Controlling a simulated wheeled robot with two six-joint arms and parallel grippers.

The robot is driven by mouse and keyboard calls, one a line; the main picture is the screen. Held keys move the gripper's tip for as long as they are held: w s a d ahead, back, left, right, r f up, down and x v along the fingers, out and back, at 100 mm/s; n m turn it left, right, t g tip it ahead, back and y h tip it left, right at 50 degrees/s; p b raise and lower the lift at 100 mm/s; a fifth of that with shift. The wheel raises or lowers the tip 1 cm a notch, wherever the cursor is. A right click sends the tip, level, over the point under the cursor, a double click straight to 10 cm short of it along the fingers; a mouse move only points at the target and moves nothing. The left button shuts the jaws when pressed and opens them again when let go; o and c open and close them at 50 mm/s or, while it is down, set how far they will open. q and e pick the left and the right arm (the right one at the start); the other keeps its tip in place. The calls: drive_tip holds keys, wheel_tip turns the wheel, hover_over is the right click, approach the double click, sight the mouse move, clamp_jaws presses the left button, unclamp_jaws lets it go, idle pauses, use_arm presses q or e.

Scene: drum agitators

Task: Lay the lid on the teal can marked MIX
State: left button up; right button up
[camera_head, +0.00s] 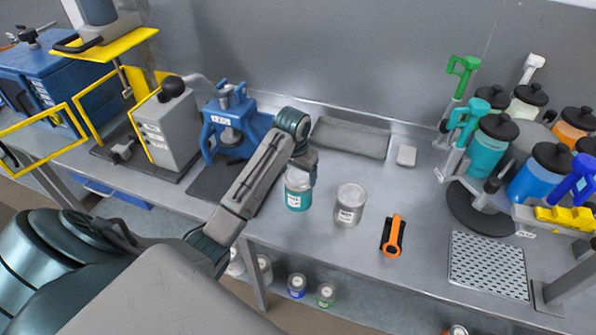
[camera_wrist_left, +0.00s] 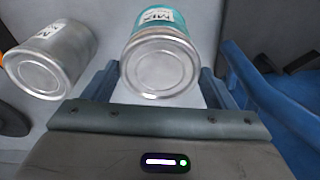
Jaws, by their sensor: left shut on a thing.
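The teal can (camera_head: 297,201) stands upright on the grey bench, with a white label; in the left wrist view the label on the can (camera_wrist_left: 174,17) reads MIX. A round silver lid (camera_wrist_left: 159,68) is at the can's top, between the fingers of my left gripper (camera_wrist_left: 159,84). In the head view my left gripper (camera_head: 303,173) is over the can, shut on the lid and partly hiding it. The lid lines up closely with the can's mouth; I cannot tell whether it rests on the rim or is slightly above. My right gripper is out of view.
A closed grey can (camera_head: 349,205) stands close right of the teal can. An orange-handled tool (camera_head: 393,236) lies farther right. A blue press (camera_head: 232,122) stands to the left, and a grey block (camera_head: 351,137) lies behind. A rack of drums (camera_head: 487,150) is at right.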

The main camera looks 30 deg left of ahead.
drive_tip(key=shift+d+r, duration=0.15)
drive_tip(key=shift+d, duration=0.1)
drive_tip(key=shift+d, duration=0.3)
use_arm(q)
drive_tip(key=shift+d, duration=0.1)
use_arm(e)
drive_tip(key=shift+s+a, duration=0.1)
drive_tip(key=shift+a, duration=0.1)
use_arm(q)
drive_tip(key=shift+f, duration=0.2)
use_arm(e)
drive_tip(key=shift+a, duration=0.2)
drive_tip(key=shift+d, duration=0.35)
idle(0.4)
use_arm(q)
drive_tip(key=o, duration=0.9)
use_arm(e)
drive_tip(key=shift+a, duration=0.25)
